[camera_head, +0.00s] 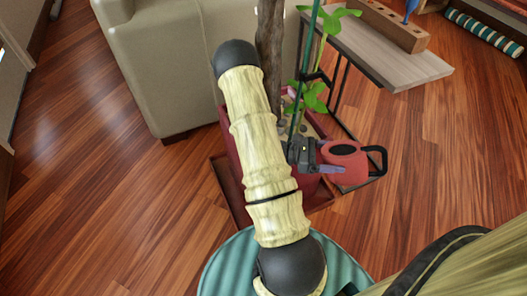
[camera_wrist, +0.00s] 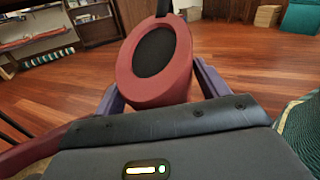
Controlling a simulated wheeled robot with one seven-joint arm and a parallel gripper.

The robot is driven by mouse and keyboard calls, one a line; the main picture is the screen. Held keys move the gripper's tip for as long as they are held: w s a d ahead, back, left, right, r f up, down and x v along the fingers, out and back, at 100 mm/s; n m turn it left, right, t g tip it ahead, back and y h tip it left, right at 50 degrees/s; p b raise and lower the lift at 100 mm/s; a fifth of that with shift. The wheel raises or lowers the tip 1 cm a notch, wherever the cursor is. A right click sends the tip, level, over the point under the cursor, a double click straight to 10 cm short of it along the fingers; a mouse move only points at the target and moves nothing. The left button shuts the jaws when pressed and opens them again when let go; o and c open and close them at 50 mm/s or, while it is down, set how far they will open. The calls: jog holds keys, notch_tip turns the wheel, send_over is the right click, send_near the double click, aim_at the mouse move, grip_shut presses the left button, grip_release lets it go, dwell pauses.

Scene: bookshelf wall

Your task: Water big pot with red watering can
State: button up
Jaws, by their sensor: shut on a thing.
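The red watering can (camera_head: 343,166) has a dark round opening and a black handle on its right side. My gripper (camera_head: 318,160) is shut on it and holds it up beside the big pot, on the pot's right. The can also fills the middle of the wrist view (camera_wrist: 160,75), between my purple fingers (camera_wrist: 158,97), with its dark opening facing the camera. The big pot (camera_head: 308,188) is dark red and stands on a dark red tray (camera_head: 226,188). It holds a trunk and a green-leaved plant (camera_head: 312,97). My arm hides much of the pot. The can's spout is not visible.
A beige sofa (camera_head: 160,75) stands behind on the left. A side table (camera_head: 395,58) with a wooden block (camera_head: 385,22) on it is at back right. A striped teal round seat (camera_head: 225,270) is in front. Wood floor is clear at left and right.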

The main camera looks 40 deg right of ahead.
aim_at(331, 151)
jog(key=shift+r, duration=0.25)
jog(key=shift+w+a+r+g+h+p, duration=0.15)
jog(key=shift+r+g+h+p, duration=0.15)
jog(key=shift+r+h+p, duration=0.25)
jog(key=shift+r, duration=0.2)
dwell(0.3)
jog(key=shift+w+a+r+n+g+h+p, duration=0.1)
jog(key=shift+r+n+g+h+p, duration=0.1)
jog(key=shift+r+p, duration=0.4)
jog(key=shift+w+a+r+n+g+h+p, duration=0.15)
jog(key=shift+r+h+p, duration=0.15)
jog(key=shift+p, duration=0.5)
jog(key=shift+w+d+r+n+g+h+p, duration=0.15)
jog(key=shift+r+p, duration=0.3)
jog(key=shift+p, duration=0.25)
dwell(2.9)
jog(key=shift+s+a+f, duration=0.1)
dwell(0.7)
jog(key=shift+f+m+y+p, duration=0.3)
jog(key=shift+y+p, duration=0.1)
jog(key=shift+y, duration=0.1)
jog(key=shift+s+d+f+m+t+y+p, duration=0.15)
jog(key=shift+f+t+y+p, duration=0.45)
jog(key=shift+f, duration=0.6)
jog(key=shift+s+d+f+m+t+y+p, duration=0.15)
jog(key=shift+f+t+y+p, duration=0.4)
jog(key=shift+f, duration=0.6)
jog(key=shift+s+f+m+t+y+p, duration=0.15)
jog(key=shift+f+t+y+p, duration=0.4)
jog(key=shift+f, duration=0.65)
